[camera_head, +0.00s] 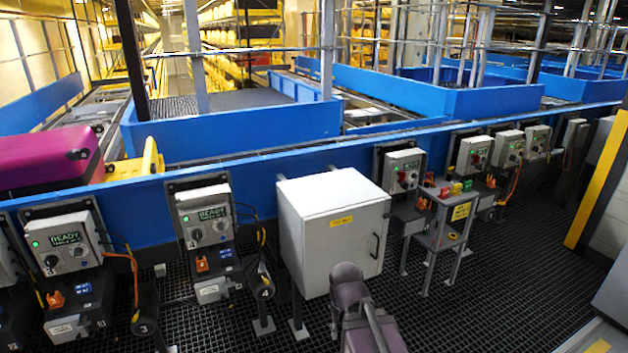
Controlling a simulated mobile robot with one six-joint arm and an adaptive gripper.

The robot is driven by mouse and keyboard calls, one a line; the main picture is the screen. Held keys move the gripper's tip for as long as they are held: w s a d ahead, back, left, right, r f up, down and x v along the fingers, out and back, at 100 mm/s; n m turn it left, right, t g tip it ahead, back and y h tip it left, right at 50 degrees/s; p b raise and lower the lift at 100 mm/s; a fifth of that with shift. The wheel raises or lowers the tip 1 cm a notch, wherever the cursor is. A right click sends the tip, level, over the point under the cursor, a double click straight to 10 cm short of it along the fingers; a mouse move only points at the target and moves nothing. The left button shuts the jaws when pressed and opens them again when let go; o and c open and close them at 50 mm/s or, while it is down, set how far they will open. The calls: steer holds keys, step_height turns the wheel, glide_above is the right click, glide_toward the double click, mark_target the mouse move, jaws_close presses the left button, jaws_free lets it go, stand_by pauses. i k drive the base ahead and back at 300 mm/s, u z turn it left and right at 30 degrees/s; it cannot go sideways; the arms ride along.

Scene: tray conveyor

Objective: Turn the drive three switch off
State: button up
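A black drive unit marked 3 (145,328) stands low at the left. Just left of it is a grey control box (66,249) with a lit READY display, a green light and dark knobs. Below that box is a black unit with an orange switch (55,299) and a blue label (84,288). The switch's setting is too small to tell. Part of my arm (352,305) rises at the bottom centre, right of these stations. My gripper does not show.
A similar READY box (207,219) has an orange switch (202,264) beside drive 4 (264,287). A large grey cabinet (337,225) stands behind my arm. A small stand (441,228) and more boxes are at right. Dark grated floor (480,315) is clear at lower right.

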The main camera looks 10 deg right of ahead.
mark_target(50, 261)
steer(key=u, duration=1.2)
steer(key=k, duration=0.65)
steer(key=z, duration=0.25)
steer(key=i, duration=1.15)
steer(key=z, duration=0.2)
